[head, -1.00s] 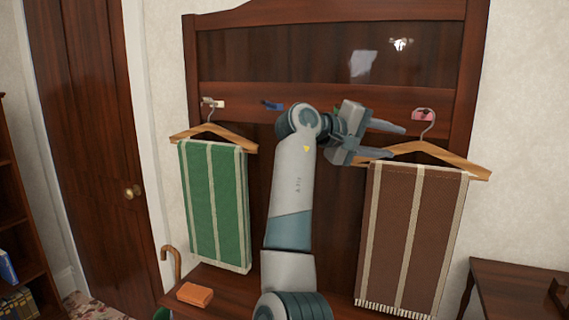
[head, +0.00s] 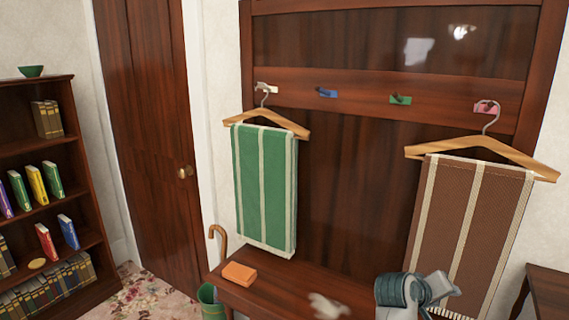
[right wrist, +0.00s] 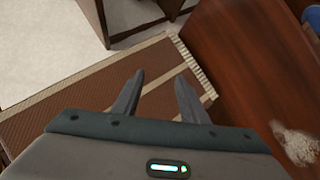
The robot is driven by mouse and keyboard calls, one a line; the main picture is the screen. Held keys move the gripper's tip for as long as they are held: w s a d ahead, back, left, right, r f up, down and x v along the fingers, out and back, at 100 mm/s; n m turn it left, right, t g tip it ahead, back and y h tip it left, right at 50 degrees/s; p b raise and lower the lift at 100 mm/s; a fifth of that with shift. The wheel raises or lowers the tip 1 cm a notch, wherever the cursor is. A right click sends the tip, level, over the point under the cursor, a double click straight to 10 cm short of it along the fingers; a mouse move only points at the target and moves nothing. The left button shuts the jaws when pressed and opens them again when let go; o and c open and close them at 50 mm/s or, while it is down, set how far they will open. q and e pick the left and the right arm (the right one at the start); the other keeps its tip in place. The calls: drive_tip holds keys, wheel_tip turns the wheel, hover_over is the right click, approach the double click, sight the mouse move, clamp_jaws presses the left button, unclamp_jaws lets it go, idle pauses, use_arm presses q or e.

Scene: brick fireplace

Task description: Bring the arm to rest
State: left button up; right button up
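My right arm (head: 410,290) shows at the bottom of the head view, low in front of the brown towel (head: 470,215). In the right wrist view, my right gripper (right wrist: 158,97) has its two fingers apart with nothing between them. The striped brown towel (right wrist: 55,120) with its pale fringe lies beyond the fingers there. I cannot tell how far apart gripper and towel are. The towel hangs on a wooden hanger (head: 485,147) from the pink hook (head: 486,108). My left gripper is not in view.
A green towel (head: 264,185) hangs on the white hook (head: 266,88). The blue hook (head: 327,92) and green hook (head: 400,99) are empty. The bench (head: 280,292) holds an orange box (head: 239,273). A cane (head: 219,240), a bookcase (head: 75,150) and a side table (head: 550,285) stand around.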

drive_tip(key=s+a+f+n+y, duration=0.1)
drive_tip(key=s+a+f+y, duration=0.2)
drive_tip(key=s+f, duration=0.6)
drive_tip(key=s+a+f+y, duration=0.2)
drive_tip(key=s+a+f, duration=0.1)
drive_tip(key=s+f, duration=0.7)
drive_tip(key=s+a+f+g+y, duration=0.1)
drive_tip(key=s+a+y, duration=0.15)
drive_tip(key=s, duration=0.45)
drive_tip(key=s+a+f+y, duration=0.1)
drive_tip(key=s+a+f, duration=0.1)
drive_tip(key=s+a, duration=0.35)
drive_tip(key=s+a+f+g+y, duration=0.1)
drive_tip(key=s+a+y, duration=0.1)
drive_tip(key=s, duration=0.6)
wheel_tip(320, 180, down, 27)
drive_tip(key=n+g, duration=0.1)
drive_tip(key=s+d+f+g, duration=0.1)
drive_tip(key=s+f, duration=1.6)
drive_tip(key=f, duration=0.1)
drive_tip(key=shift+d+f, duration=0.25)
drive_tip(key=shift+d, duration=0.1)
